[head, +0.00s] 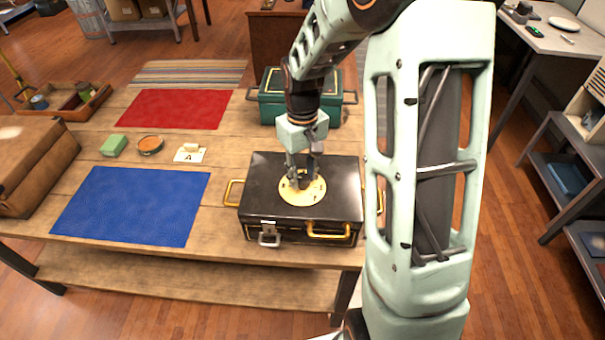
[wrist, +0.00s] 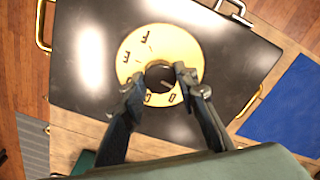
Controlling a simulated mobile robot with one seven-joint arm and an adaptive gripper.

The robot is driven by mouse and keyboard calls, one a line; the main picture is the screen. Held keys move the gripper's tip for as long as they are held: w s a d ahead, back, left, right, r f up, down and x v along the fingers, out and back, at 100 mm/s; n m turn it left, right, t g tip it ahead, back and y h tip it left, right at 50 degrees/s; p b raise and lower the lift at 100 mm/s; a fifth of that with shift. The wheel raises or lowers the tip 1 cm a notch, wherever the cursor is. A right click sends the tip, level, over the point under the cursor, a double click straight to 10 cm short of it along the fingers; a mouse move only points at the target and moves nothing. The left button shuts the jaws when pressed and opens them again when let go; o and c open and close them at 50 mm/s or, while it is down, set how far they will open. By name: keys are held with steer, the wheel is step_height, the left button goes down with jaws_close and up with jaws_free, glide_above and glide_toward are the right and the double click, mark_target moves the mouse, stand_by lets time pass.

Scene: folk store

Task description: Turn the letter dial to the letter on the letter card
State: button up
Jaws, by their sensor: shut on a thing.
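The letter dial (head: 288,194) is a round cream disc on the lid of a black case (head: 335,180). In the wrist view the dial (wrist: 135,50) shows several dark letters around its rim, some partly hidden by the fingers. A dark round knob (wrist: 160,77) stands at its centre. My gripper (head: 303,183) points down at the dial; in the wrist view my gripper (wrist: 161,82) has its two fingertips on either side of the knob, shut on it. The letter card (head: 189,153) is a small white card on the table, reading "A".
A blue mat (head: 130,205) and a red mat (head: 175,109) lie left of the case. A green box (head: 270,105) stands behind it. A brown case (head: 30,165) is at far left.

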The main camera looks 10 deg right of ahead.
mark_target(302, 178)
steer(key=shift+n, duration=0.6)
steer(key=o, duration=1.1)
steer(key=shift+o, duration=0.2)
steer(key=shift+r, duration=0.15)
step_height(302, 178, up, 12)
